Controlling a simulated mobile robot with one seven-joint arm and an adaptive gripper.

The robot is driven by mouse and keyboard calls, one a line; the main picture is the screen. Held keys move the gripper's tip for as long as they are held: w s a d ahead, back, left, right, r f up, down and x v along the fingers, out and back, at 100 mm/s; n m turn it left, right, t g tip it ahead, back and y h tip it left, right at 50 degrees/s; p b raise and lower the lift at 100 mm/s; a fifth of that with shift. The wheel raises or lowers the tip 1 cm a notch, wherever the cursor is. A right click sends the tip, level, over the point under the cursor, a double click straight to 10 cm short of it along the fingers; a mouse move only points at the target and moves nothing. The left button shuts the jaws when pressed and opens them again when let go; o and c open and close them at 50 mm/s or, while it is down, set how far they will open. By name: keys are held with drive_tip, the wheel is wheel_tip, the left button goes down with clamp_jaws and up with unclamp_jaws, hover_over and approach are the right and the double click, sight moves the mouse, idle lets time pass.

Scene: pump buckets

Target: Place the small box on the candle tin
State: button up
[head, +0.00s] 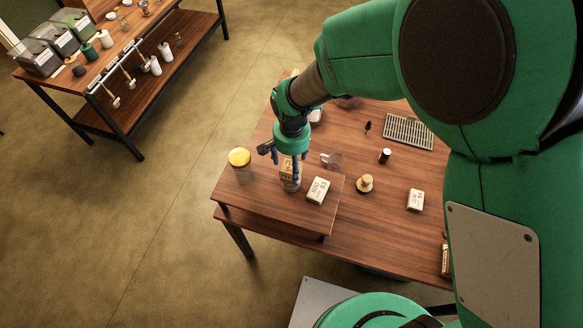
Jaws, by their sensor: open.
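My gripper (285,161) is at the raised board's far edge, fingers pointing down and apart. A small tan box (287,167) shows between the fingers. It appears to rest on top of a greyish round container (290,185), which may be the candle tin. The fingers partly hide the box, so I cannot tell whether they touch it. A white lettered box (318,190) lies just to the right on the same board. Another white lettered box (416,199) lies farther right on the table.
A yellow-lidded jar (239,158) stands left of my gripper. A clear glass mug (333,160), a small dark jar (385,155), a wooden-topped item (365,183) and a slatted tray (408,132) are to the right. A workbench (100,60) stands at the upper left.

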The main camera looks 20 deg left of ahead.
wheel_tip(320, 180, up, 8)
drive_tip(key=shift+r, duration=0.1)
idle(0.9)
drive_tip(key=d+r+t+y, duration=0.1)
drive_tip(key=d+r+t, duration=0.1)
drive_tip(key=d+r, duration=1.6)
drive_tip(key=s+d+r+t, duration=0.1)
drive_tip(key=s+d+r, duration=0.3)
drive_tip(key=d, duration=0.5)
drive_tip(key=s+d+r+t+h, duration=0.1)
drive_tip(key=s+d+r, duration=0.3)
drive_tip(key=s+d, duration=0.5)
drive_tip(key=shift+s+d+r+t, duration=0.2)
drive_tip(key=shift+d+t, duration=0.2)
drive_tip(key=shift+t, duration=0.4)
